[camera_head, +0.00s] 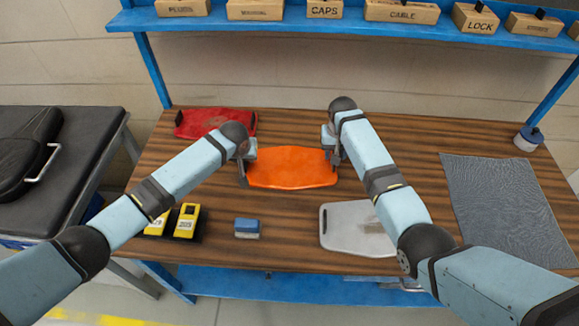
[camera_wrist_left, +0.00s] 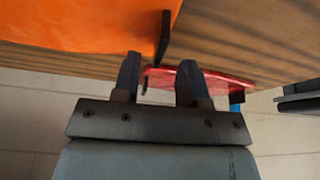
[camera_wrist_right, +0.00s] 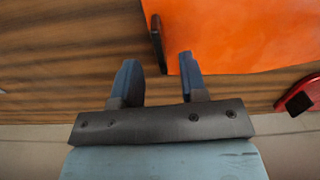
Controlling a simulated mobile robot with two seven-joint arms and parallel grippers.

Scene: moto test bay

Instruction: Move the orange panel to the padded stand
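The orange panel (camera_head: 293,168) lies on the wooden workbench, with a dark upright tab at each end. My left gripper (camera_head: 244,168) is at its left end; in the left wrist view the fingers (camera_wrist_left: 160,75) are apart, with the dark tab (camera_wrist_left: 163,38) ahead between them. My right gripper (camera_head: 334,160) is at its right end; in the right wrist view its fingers (camera_wrist_right: 158,75) are apart around the line of the other tab (camera_wrist_right: 157,43). Neither gripper visibly closes on a tab. The black padded stand (camera_head: 85,135) is left of the bench, with a black handled object (camera_head: 30,150) on it.
A red panel (camera_head: 215,121) lies behind my left gripper. Yellow boxes (camera_head: 187,221), a blue-grey block (camera_head: 247,229) and a pale grey panel (camera_head: 345,230) lie in front. A grey mat (camera_head: 505,205) covers the right side. A blue shelf (camera_head: 320,24) with labelled boxes spans the back.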

